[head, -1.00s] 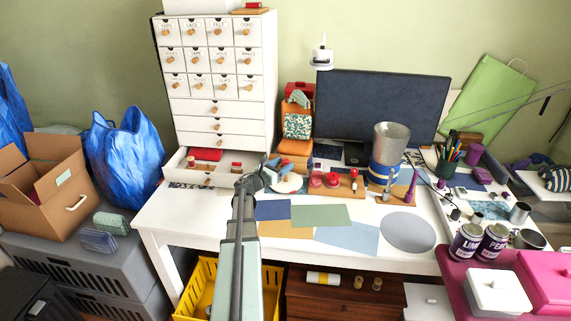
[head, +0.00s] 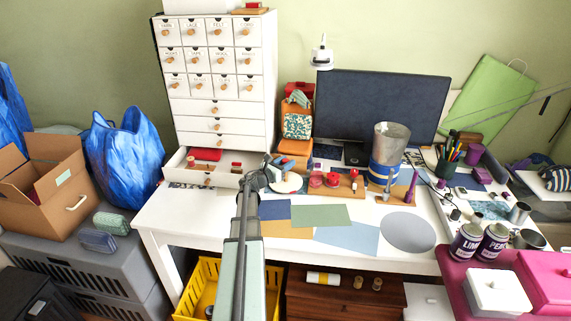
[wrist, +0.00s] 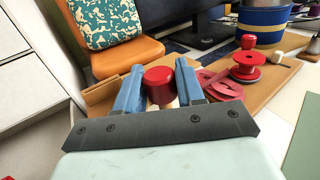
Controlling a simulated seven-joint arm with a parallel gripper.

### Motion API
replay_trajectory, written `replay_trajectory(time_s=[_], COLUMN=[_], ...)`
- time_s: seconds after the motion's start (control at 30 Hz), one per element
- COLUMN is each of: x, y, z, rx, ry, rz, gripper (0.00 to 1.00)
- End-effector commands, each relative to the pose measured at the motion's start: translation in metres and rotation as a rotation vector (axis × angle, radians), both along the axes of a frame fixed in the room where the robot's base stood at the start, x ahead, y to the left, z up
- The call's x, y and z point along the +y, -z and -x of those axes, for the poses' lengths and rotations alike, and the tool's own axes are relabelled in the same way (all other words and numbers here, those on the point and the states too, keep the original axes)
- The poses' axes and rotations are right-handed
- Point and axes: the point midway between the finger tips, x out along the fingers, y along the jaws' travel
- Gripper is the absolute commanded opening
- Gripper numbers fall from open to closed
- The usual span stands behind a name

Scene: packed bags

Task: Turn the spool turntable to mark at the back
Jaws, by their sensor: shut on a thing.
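The turntable seems to be the pale round disc (head: 290,184) on the white desk, partly behind my gripper in the head view. My gripper (head: 272,170) is above its left side. In the wrist view my gripper (wrist: 158,88) has its two blue fingers on either side of a red cylinder (wrist: 159,82) and is shut on it. How the cylinder joins the disc is hidden. The disc does not show clearly in the wrist view, and I cannot make out a mark on it.
A wooden board (head: 345,190) with red spools stands close to the right. An orange chair-like stand (head: 296,147) is behind. An open drawer (head: 213,172) is to the left. Coloured sheets (head: 320,215) lie on the desk in front.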

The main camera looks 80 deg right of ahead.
Motion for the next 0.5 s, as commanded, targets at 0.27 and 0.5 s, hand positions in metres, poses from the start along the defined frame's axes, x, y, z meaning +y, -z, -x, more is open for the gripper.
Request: replay_trajectory(time_s=[0.27, 0.5], x=[0.0003, 0.0005], y=[0.0000, 0.0001], z=[0.0003, 0.0004], rx=[0.000, 0.000], ry=[0.001, -0.001], rz=[0.000, 0.000], gripper=[0.00, 0.00])
